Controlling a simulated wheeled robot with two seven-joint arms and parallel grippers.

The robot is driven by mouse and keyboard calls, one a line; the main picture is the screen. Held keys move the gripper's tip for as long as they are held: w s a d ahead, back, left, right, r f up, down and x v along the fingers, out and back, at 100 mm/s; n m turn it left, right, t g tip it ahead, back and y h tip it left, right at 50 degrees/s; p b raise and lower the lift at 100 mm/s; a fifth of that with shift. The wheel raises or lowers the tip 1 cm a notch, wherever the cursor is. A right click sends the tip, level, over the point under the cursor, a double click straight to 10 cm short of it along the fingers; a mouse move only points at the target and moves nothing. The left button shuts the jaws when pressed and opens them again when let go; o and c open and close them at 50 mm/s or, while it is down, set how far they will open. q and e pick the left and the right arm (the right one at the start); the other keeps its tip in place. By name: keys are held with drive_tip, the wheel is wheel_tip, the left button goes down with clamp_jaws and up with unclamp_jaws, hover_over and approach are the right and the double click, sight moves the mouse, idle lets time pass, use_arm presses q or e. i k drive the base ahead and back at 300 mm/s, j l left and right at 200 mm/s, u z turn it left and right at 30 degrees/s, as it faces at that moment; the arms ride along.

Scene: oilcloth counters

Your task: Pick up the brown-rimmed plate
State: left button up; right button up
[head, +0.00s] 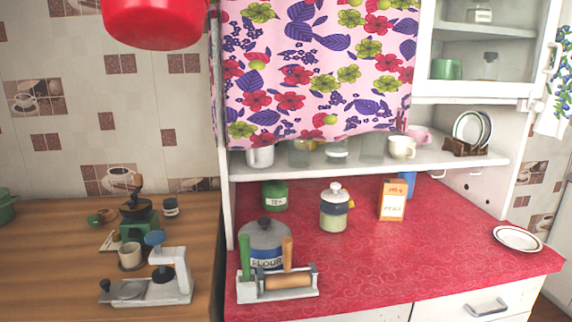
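The brown-rimmed plate (517,238) is a small white plate with a dark brown line near its edge. It lies flat on the red oilcloth counter (420,250), near the right front corner. Nothing covers it or touches it from above. Neither of my grippers is in the head view.
A rolling pin in a holder (277,283), a flour canister (265,243), a lidded jar (334,208) and an orange carton (393,200) stand left of the plate. A shelf (370,165) with a plate rack (467,146) hangs above. The counter around the plate is clear.

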sight(515, 238)
drive_tip(key=z, duration=1.35)
